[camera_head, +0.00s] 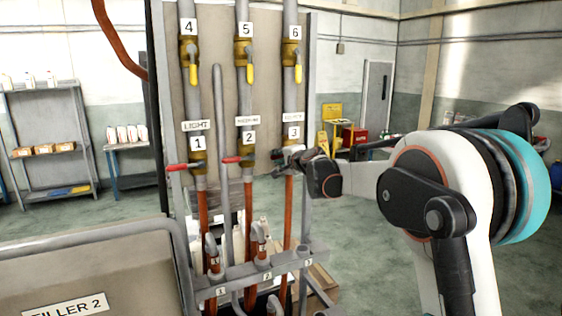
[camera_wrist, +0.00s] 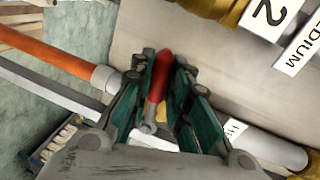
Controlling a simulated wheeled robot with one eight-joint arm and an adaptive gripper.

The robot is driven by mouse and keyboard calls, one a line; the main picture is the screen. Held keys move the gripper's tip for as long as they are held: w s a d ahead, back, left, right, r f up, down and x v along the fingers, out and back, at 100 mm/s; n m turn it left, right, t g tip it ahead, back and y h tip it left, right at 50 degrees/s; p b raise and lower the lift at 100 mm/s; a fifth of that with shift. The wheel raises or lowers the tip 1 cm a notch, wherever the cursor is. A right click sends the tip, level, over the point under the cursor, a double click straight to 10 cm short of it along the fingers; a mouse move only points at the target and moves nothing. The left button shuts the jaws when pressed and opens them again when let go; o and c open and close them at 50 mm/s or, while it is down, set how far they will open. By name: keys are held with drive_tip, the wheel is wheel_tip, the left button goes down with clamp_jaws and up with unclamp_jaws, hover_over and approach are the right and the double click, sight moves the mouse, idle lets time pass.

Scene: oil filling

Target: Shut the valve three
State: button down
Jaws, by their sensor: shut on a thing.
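The number 3 sign (camera_head: 293,133) hangs on the right pipe, and the valve three body sits just below it, mostly hidden behind my gripper (camera_head: 285,158). In the wrist view the red valve handle (camera_wrist: 161,70) lies lengthwise between the two green-padded fingers of my gripper (camera_wrist: 168,85). The gripper is shut on this handle. The handle's metal end (camera_wrist: 149,127) shows near the palm. In the head view the handle is covered by the fingers, so its exact angle to the pipe cannot be told there.
Valve one's red handle (camera_head: 176,167) and valve two's red handle (camera_head: 231,159) point left, across their pipes. Yellow handles (camera_head: 250,73) of the upper valves hang down. A grey rail (camera_head: 240,272) with hose nozzles stands below. Open floor lies to the right.

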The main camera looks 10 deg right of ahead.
drive_tip(key=shift+r+m, duration=0.5)
drive_tip(key=shift+m, duration=0.2)
drive_tip(key=c, duration=1.5)
unclamp_jaws()
drive_tip(key=shift+d, duration=0.1)
drive_tip(key=shift+s, duration=0.1)
drive_tip(key=v, duration=1.1)
drive_tip(key=shift+s+d+r, duration=0.15)
drive_tip(key=shift+s+d, duration=0.1)
drive_tip(key=shift+s, duration=0.1)
